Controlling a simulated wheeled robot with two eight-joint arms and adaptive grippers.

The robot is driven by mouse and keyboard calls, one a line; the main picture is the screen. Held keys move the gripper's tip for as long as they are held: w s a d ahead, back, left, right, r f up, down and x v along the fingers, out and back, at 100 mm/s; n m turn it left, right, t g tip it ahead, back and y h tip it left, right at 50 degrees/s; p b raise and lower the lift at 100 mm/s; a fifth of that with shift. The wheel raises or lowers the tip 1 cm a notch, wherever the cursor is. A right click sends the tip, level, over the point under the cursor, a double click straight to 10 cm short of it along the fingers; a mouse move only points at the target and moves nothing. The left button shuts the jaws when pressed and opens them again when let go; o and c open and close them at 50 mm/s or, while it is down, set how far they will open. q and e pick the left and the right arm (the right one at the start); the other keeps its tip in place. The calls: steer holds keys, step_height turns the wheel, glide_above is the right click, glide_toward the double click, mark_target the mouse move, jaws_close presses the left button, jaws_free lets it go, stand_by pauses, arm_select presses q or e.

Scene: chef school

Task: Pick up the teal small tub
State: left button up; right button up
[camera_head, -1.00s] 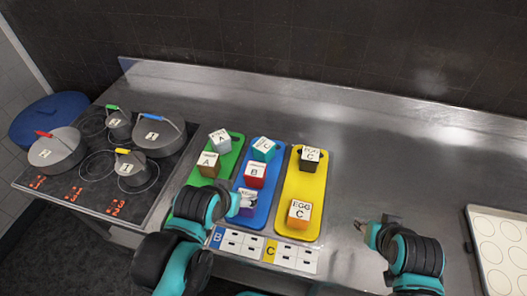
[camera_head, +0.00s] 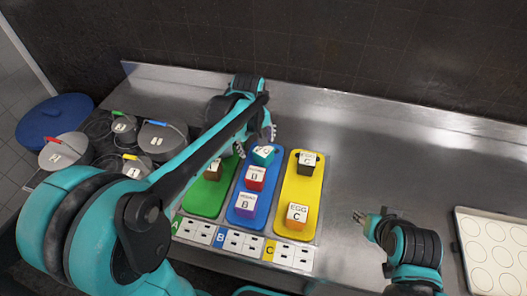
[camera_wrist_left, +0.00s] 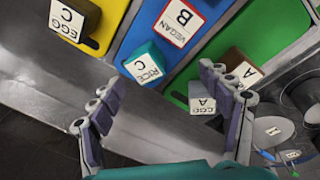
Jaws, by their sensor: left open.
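The teal small tub (camera_head: 263,156), with a white label reading RICE C in the left wrist view (camera_wrist_left: 147,66), sits at the far end of the blue board (camera_head: 249,216). My left gripper (camera_head: 257,140) is open at the far side of this tub. In the left wrist view its fingers (camera_wrist_left: 158,86) are spread, with the teal tub ahead between them and nothing held. My right gripper (camera_head: 362,217) is over the counter at the right, apart from the tubs; its finger opening is too small to judge.
Red (camera_head: 255,178), purple (camera_head: 244,205), brown (camera_head: 213,170), black (camera_head: 306,163) and orange (camera_head: 297,216) tubs stand nearby. Pots occupy the left; the back counter is clear.

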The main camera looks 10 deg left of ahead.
mark_target(263, 150)
arm_select(q)
steer(key=w+f+n, duration=0.1)
steer(key=w, duration=0.1)
steer(key=w+f+n+g+p, duration=0.1)
steer(key=w, duration=0.1)
steer(key=w+f+n+g+p, duration=0.1)
steer(key=w+n, duration=0.1)
steer(key=shift+w+d+f, duration=0.35)
steer(key=shift+d+f, duration=0.05)
steer(key=shift+w+f, duration=0.1)
steer(key=shift+f, duration=0.15)
step_height(263, 150, down, 8)
steer(key=shift+w+a+r+b, duration=0.1)
steer(key=shift+a+r+b, duration=0.05)
steer(key=shift+b, duration=0.7)
steer(key=c, duration=1.4)
arm_select(e)
steer(key=shift+r, duration=0.45)
arm_select(q)
steer(key=shift+r, duration=0.15)
